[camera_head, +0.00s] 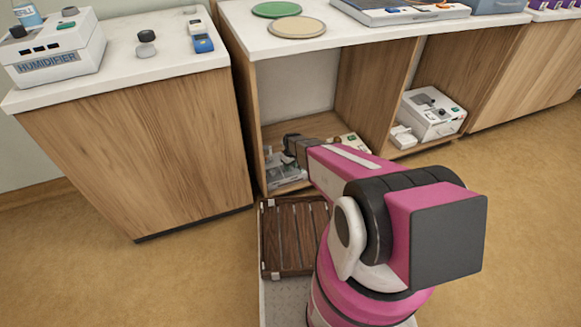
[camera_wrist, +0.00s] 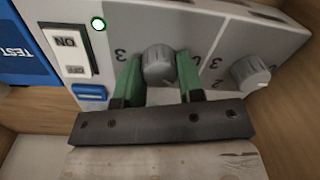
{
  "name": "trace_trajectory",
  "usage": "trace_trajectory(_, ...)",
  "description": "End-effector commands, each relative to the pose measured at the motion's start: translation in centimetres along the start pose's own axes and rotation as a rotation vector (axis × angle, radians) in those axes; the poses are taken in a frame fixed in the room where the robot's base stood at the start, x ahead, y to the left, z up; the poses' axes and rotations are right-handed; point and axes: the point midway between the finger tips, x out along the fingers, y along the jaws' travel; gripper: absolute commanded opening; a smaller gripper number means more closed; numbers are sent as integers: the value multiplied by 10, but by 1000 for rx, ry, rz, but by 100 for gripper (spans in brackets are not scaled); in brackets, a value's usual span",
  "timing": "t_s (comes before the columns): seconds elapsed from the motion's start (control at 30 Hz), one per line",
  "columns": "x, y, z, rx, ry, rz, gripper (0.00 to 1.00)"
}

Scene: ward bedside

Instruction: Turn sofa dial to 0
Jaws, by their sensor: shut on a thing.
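In the wrist view, a grey ribbed dial (camera_wrist: 158,64) sits on a light grey panel (camera_wrist: 190,25). My gripper (camera_wrist: 158,84) has its two green fingers closed on the dial's sides. A numeral 3 shows left of this dial, upside down; other marks around it are partly hidden by the fingers. A second grey dial (camera_wrist: 250,73) is to the right, clear of the fingers, with numerals beside it. No label reading "sofa" is visible. In the head view, my arm reaches into the low left compartment (camera_head: 297,95), and the fingertips and dial cannot be made out.
Wooden walls close in around the panel. A white device (camera_head: 432,112) stands in the right compartment; a humidifier (camera_head: 55,55) is on the left cabinet.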

Motion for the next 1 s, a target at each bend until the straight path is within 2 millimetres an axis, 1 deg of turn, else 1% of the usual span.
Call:
trace_trajectory(0.2,0,-1,0,-206,-10,0,11)
trace_trajectory(0.5,0,-1,0,-456,-22,0,11)
trace_trajectory(0.73,-1,-2,0,-586,-28,0,11)
trace_trajectory(1.0,-1,-2,0,-657,-31,0,11)
